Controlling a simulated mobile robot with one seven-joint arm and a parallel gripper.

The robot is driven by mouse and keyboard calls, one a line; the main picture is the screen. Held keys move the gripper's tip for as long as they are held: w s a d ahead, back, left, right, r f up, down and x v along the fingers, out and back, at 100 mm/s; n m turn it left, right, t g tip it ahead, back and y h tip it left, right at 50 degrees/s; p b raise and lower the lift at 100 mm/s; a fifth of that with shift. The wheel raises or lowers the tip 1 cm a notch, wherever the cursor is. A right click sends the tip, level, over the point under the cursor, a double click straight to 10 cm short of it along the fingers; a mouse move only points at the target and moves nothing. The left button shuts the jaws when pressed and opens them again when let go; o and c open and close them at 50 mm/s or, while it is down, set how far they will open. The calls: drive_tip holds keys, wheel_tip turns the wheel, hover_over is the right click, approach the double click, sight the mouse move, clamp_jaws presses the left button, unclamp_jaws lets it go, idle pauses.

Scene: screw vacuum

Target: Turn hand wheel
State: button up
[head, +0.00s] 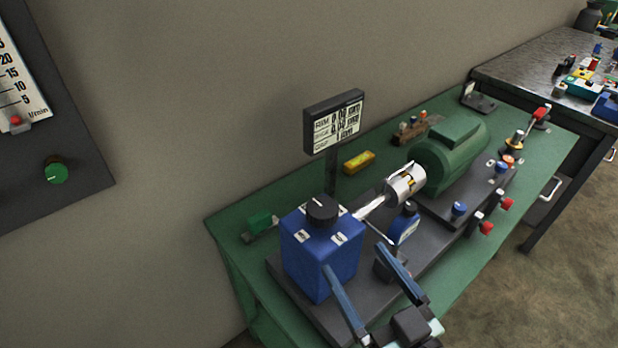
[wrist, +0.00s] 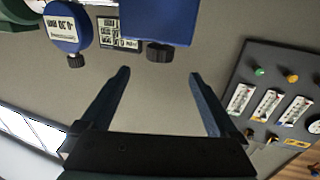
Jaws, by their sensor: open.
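A black round knob (head: 322,210), the only wheel-like part I can make out, sits on top of a blue box (head: 318,255) on the green bench. In the upside-down wrist view the knob (wrist: 160,52) shows below the blue box (wrist: 158,20), just beyond my fingertips and roughly midway between them. My gripper (head: 356,258) is open and empty. In the head view its two fingers point up toward the blue box, from the near side. The wrist view shows the gripper (wrist: 160,73) with bare wall between the fingers. It appears apart from the knob.
A display (head: 333,122) stands behind the box on a post. A blue dial gauge (head: 403,225), silver coupling (head: 405,183) and green motor (head: 450,157) lie to the right. A wall panel (head: 40,130) hangs at left. A dark table (head: 540,70) stands at far right.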

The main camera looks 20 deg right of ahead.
sight(328, 223)
drive_tip(key=w+p, duration=0.1)
drive_tip(key=w, duration=0.3)
drive_tip(key=w+p, duration=0.1)
drive_tip(key=w, duration=0.3)
drive_tip(key=w+a+p, duration=0.1)
drive_tip(key=w, duration=0.3)
drive_tip(key=shift+w+r, duration=0.1)
drive_tip(key=shift+w, duration=0.05)
drive_tip(key=c, duration=1.4)
drive_tip(key=shift+o, duration=0.2)
drive_tip(key=shift+a+m+h+p, duration=0.15)
drive_tip(key=shift+m+h+p, duration=0.25)
drive_tip(key=shift+h, duration=0.2)
